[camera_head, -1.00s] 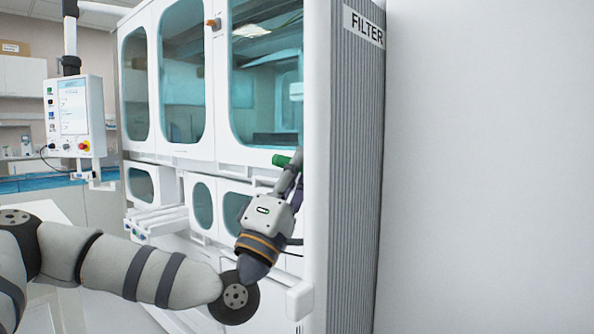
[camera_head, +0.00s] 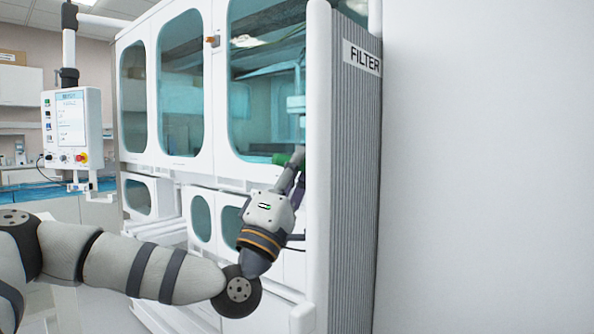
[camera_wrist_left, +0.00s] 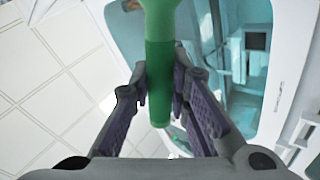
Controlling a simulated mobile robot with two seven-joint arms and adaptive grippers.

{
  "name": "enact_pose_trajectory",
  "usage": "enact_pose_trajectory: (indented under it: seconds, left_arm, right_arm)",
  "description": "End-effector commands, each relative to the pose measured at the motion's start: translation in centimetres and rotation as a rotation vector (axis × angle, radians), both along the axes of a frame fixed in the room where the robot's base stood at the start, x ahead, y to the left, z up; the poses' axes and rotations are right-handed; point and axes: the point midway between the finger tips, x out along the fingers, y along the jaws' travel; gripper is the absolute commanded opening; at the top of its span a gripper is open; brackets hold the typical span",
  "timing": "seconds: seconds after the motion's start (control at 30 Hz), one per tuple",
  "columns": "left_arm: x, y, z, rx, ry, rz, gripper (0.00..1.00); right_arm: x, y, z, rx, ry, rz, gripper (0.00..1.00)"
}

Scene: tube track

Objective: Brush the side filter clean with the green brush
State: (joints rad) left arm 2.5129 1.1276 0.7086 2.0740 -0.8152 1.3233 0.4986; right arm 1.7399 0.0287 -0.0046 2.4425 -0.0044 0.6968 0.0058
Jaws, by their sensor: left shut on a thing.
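The side filter (camera_head: 352,190) is a tall grey ribbed panel on the right side of the white machine, with a FILTER label (camera_head: 361,57) near its top. My left gripper (camera_head: 296,164) is in front of the machine's front face, just left of the filter's white front edge. It is shut on the green brush (camera_head: 290,158), of which only a small green part shows in the head view. In the left wrist view the brush's green handle (camera_wrist_left: 160,75) stands between the fingers, lighter green at the top. The bristles are not visible. My right gripper is not in view.
The white machine (camera_head: 215,170) with tinted windows fills the middle. A control panel (camera_head: 72,128) hangs from a pole at the left. A blank white wall (camera_head: 480,170) stands to the right, with a space of unclear width beside the filter.

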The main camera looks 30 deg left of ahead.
Motion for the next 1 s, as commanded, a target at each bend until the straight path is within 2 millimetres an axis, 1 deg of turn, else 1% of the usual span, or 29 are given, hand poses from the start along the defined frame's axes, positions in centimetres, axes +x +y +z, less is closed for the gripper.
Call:
enact_pose_trajectory:
  seconds: [0.17, 0.4, 0.57, 0.8, 1.0]
  left_arm:
    - [0.1, -0.1, -0.4, 0.001, 0.006, -0.001, 0.0]
    - [0.3, 0.0, -2.2, 0.001, 0.01, -0.001, 0.0]
    - [0.2, 0.0, -2.4, 0.001, 0.006, -0.001, 0.0]
    - [0.3, -0.1, -4.0, 0.0, 0.009, -0.002, 0.0]
    - [0.1, -0.1, -3.9, 0.0, 0.003, -0.002, 0.0]
  right_arm:
    - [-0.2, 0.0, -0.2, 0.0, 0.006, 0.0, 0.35]
    - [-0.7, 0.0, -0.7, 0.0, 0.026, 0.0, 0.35]
    - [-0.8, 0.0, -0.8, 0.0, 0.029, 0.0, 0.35]
    - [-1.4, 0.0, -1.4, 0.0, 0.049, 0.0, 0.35]
    - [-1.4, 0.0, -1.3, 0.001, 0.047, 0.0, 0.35]
